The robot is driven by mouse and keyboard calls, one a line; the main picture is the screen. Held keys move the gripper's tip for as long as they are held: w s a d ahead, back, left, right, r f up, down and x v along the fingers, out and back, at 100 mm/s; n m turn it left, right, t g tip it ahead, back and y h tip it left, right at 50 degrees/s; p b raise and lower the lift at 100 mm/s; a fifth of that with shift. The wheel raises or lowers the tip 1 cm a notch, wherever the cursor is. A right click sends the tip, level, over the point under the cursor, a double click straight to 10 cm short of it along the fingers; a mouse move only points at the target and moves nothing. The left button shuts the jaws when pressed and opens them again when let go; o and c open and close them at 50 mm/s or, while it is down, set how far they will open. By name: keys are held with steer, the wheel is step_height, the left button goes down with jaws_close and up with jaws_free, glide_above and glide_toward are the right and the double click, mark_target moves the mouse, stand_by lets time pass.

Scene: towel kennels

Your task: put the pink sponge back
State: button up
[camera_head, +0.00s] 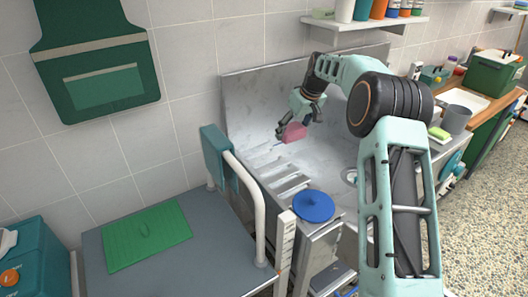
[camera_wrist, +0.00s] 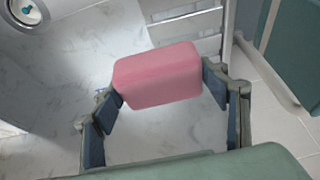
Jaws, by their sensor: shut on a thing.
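The pink sponge (camera_head: 294,132) is held by my gripper (camera_head: 291,134) in the air over the metal basin (camera_head: 320,165), near its back wall. In the wrist view the pink sponge (camera_wrist: 158,74) is a rounded block. The two fingertips of my gripper (camera_wrist: 161,88) press on its left and right ends. Slotted steps or a rack at the basin's left side (camera_head: 283,180) lie below and left of the sponge in the head view.
A blue round disc (camera_head: 313,205) lies at the basin's front left corner. A wall shelf (camera_head: 365,24) with bottles hangs above. A green mat (camera_head: 146,235) lies on the grey table at left. A grey cup (camera_head: 456,119) and a green-yellow sponge (camera_head: 439,134) stand at right.

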steer(key=w+a+f, duration=0.2)
steer(key=a, duration=0.3)
steer(key=p, duration=0.2)
glide_toward(262, 155)
steer(key=shift+w+a+f, duration=0.3)
steer(key=shift+w+f, duration=0.25)
steer(key=shift+w, duration=0.3)
steer(key=shift+w+a+f, duration=0.15)
steer(key=shift+a+f, duration=0.3)
steer(key=shift+f, duration=1.65)
steer(key=shift+f, duration=0.25)
steer(key=o, duration=1.1)
steer(key=shift+r, duration=0.1)
